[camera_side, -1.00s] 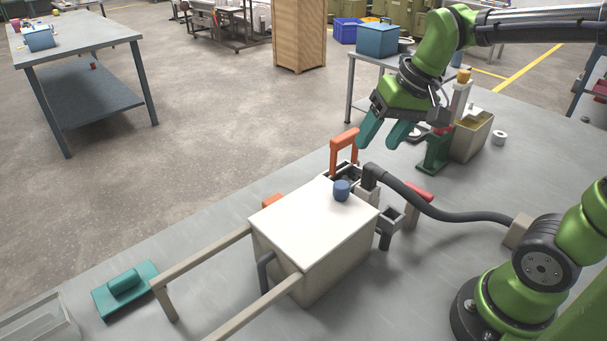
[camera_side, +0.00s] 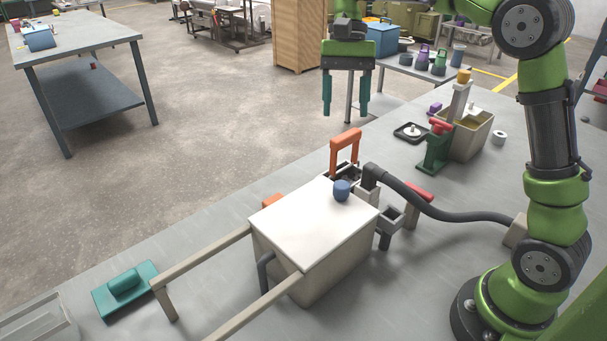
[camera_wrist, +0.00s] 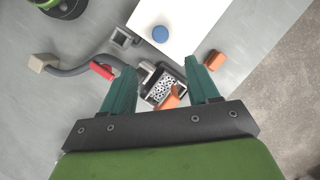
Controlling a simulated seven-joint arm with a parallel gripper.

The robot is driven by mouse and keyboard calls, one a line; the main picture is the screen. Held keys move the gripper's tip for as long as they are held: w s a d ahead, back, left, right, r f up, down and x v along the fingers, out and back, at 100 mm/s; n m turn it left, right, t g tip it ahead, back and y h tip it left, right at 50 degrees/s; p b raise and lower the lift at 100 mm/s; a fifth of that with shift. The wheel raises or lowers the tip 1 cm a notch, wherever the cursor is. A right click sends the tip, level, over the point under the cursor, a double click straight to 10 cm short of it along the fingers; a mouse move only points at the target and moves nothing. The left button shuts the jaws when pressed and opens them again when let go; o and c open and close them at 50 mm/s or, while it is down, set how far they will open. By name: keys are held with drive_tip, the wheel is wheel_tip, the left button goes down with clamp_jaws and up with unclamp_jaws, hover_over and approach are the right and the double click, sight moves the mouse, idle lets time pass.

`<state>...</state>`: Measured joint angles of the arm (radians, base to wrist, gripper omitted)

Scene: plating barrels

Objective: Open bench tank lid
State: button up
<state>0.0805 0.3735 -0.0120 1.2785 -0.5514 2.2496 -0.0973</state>
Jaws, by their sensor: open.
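The bench tank (camera_side: 320,275) is a beige box on the grey bench in the side view. Its flat white lid (camera_side: 305,222) lies shut on top, with a blue knob (camera_side: 341,190) near the far right corner. The lid (camera_wrist: 190,22) and its knob (camera_wrist: 160,34) also show at the top of the wrist view. My gripper (camera_side: 346,112) is open, empty and pointing down, well above the bench and beyond the tank. In the wrist view its teal fingers (camera_wrist: 164,78) stand apart, with an orange handle (camera_wrist: 171,98) and perforated barrel seen between and below them.
An upright orange handle (camera_side: 345,147) stands just behind the lid. A black hose (camera_side: 430,206) curves right from the tank, near a red lever (camera_side: 419,193). Two beige rails (camera_side: 205,257) extend left. A teal block (camera_side: 125,288) lies at left.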

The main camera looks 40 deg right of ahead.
sight(342, 184)
drive_tip(key=x, duration=1.4)
drive_tip(key=shift+s+a+f, duration=0.1)
drive_tip(key=shift+f, duration=0.2)
drive_tip(key=shift+c, duration=0.2)
clamp_jaws()
